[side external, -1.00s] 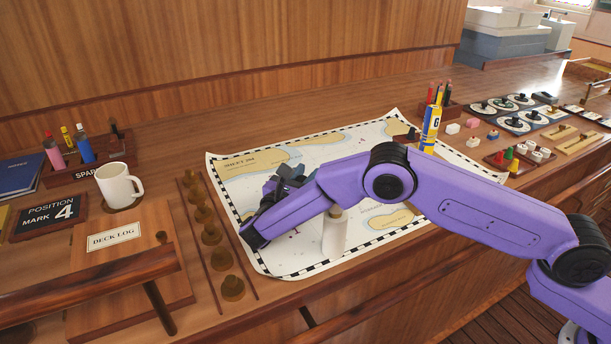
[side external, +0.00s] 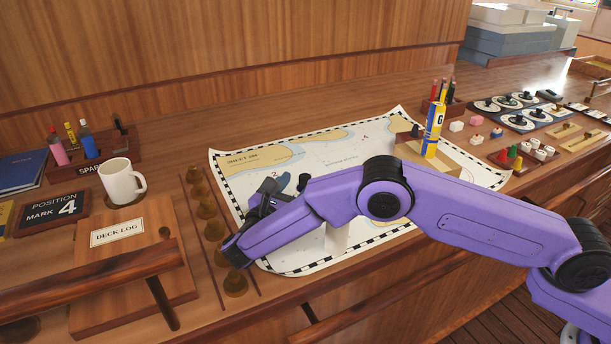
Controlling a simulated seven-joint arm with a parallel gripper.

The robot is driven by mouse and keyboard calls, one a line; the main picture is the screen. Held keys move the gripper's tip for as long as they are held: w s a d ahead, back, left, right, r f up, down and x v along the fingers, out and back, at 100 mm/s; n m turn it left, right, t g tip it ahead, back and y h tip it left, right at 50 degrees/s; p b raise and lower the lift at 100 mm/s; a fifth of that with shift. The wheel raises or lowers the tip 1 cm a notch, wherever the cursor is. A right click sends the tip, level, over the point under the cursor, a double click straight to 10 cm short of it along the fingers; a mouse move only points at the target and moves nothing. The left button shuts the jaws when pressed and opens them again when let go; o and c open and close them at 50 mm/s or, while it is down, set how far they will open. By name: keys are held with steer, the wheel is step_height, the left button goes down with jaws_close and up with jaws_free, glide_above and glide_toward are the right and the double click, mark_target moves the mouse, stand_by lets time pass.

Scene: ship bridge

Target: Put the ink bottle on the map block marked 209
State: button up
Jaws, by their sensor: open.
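My gripper (side external: 266,196) is over the left part of the chart (side external: 330,151), its dark fingers partly hidden by my purple arm. It looks open, with nothing clearly held. A small dark shape (side external: 302,181) shows just right of the fingers; I cannot tell whether it is the ink bottle. Another small dark item (side external: 415,131) is by the wooden block at the chart's right end. A tan patch (side external: 258,160) at the chart's upper left bears small printing, too small to read surely as 209. My arm covers much of the chart's front half.
A yellow and blue tube (side external: 433,132) stands by the wooden block (side external: 450,160). A white upright object (side external: 336,238) is half hidden below my arm. Several brass weights (side external: 207,208) line the chart's left side, beyond them a white mug (side external: 119,182) and the deck log (side external: 117,233).

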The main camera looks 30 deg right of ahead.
steer(key=v, duration=0.6)
steer(key=shift+s+r, duration=0.1)
stand_by(0.4)
steer(key=shift+s+d+r+y, duration=0.1)
steer(key=shift+s+y, duration=0.05)
steer(key=shift+y, duration=0.15)
steer(key=s+g+y, duration=0.1)
steer(key=s+y, duration=0.1)
steer(key=s+g+y, duration=0.1)
steer(key=s+y, duration=0.1)
steer(key=s, duration=0.1)
steer(key=s+m+g+y, duration=0.1)
steer(key=s+g+y, duration=0.1)
steer(key=shift+s+r, duration=0.25)
steer(key=shift+r, duration=0.1)
steer(key=s+d+r+m+g+y, duration=0.1)
steer(key=s+d+m+g+y, duration=0.2)
steer(key=s+d, duration=1)
steer(key=s+d+r+m+g+y, duration=0.2)
steer(key=s+d+m+y, duration=0.3)
steer(key=s+d, duration=0.8)
steer(key=s+m+g, duration=0.1)
steer(key=m, duration=0.2)
steer(key=shift+d+m, duration=0.3)
steer(key=shift+d, duration=0.1)
steer(key=shift+s+r, duration=0.1)
